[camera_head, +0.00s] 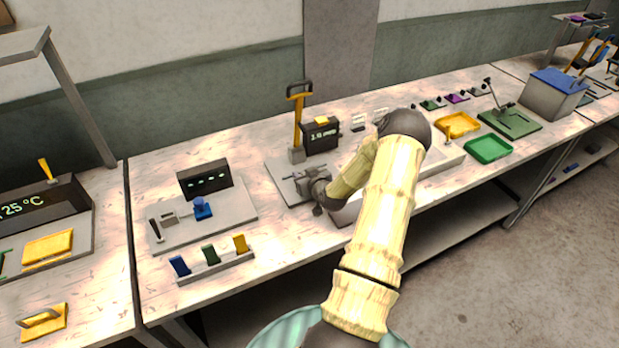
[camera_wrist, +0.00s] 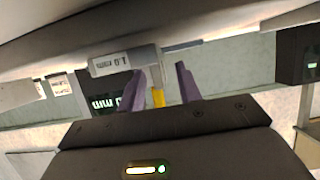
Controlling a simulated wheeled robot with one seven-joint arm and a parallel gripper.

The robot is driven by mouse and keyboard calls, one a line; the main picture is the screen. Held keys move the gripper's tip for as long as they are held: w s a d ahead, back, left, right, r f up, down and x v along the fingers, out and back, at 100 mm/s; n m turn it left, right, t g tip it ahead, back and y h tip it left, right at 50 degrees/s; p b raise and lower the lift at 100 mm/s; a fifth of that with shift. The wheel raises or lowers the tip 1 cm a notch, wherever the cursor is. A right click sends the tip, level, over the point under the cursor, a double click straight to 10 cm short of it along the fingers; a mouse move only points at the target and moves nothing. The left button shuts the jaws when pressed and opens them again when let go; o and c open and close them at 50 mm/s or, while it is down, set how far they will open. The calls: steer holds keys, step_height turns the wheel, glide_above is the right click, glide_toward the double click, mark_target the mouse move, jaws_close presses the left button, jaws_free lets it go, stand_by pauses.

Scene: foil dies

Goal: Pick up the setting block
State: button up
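A grey block (camera_wrist: 118,64) with a "1.0 mm" label, which looks like the setting block, is just beyond my fingertips in the wrist view. The label is upside down there. My gripper (camera_wrist: 162,78) has two purple fingers standing apart, with a gap between them. A narrow grey upright part of or beside the block shows in this gap; I cannot tell if a finger touches it. In the head view my gripper (camera_head: 308,184) is low over the grey plate of the orange-lever press (camera_head: 297,128), and it and my arm hide the block.
A dark display box (camera_head: 320,135) with a yellow top piece stands behind my gripper. Two small white labelled pieces (camera_head: 358,121) lie to its right. A rack with blue, green and yellow pieces (camera_head: 215,264) is at the front left. Yellow (camera_head: 470,118) and green (camera_head: 488,160) trays are at right.

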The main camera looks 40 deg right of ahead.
stand_by(0.3)
jaws_close()
steer(key=shift+r, duration=0.2)
step_height(320, 180, up, 10)
steer(key=shift+f+b, duration=0.15)
steer(key=shift+b, duration=0.9)
